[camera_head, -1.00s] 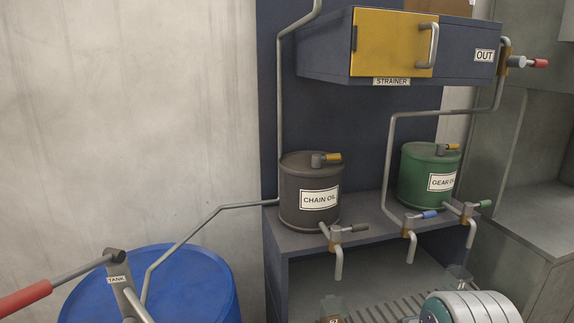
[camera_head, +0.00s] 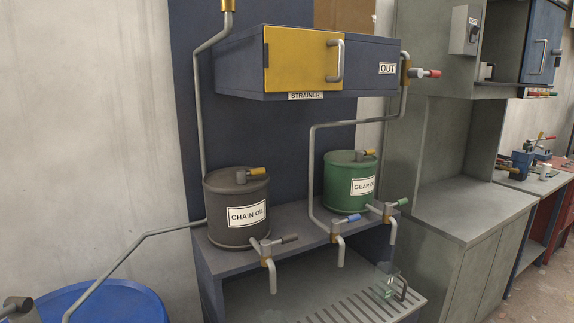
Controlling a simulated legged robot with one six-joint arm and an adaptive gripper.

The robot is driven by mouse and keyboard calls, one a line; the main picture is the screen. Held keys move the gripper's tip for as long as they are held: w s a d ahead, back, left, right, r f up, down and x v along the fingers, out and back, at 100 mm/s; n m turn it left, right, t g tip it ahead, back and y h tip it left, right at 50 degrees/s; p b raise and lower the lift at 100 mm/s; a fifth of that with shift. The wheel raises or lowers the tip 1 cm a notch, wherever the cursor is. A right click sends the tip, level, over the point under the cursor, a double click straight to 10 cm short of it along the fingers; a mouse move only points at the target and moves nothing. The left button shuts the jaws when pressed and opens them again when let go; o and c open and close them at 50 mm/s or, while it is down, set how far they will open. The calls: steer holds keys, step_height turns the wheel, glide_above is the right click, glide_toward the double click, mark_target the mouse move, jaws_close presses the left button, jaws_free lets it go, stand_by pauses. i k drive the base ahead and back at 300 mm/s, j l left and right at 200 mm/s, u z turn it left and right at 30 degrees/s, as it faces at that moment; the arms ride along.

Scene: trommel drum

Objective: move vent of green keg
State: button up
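The green keg (camera_head: 349,185) labelled GEAR OIL stands on the grey shelf, right of the dark CHAIN OIL keg (camera_head: 237,210). Its vent (camera_head: 367,153) is on the lid, a grey fitting with a small yellow handle pointing right. A tap with a green handle (camera_head: 398,203) sits low at the keg's front right. My gripper is not in view.
A yellow-doored STRAINER cabinet (camera_head: 302,62) hangs above the kegs. A clear jug (camera_head: 386,281) stands on the slatted tray. A blue drum (camera_head: 95,303) is at lower left.

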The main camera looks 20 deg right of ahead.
mark_target(359, 153)
steer(key=i+l, duration=0.1)
steer(key=l, duration=0.5)
steer(key=i+l+u, duration=0.15)
steer(key=l, duration=0.45)
steer(key=i+l, duration=0.1)
steer(key=l, duration=0.5)
steer(key=i+l+u, duration=0.15)
steer(key=l, duration=0.45)
steer(key=k, duration=0.05)
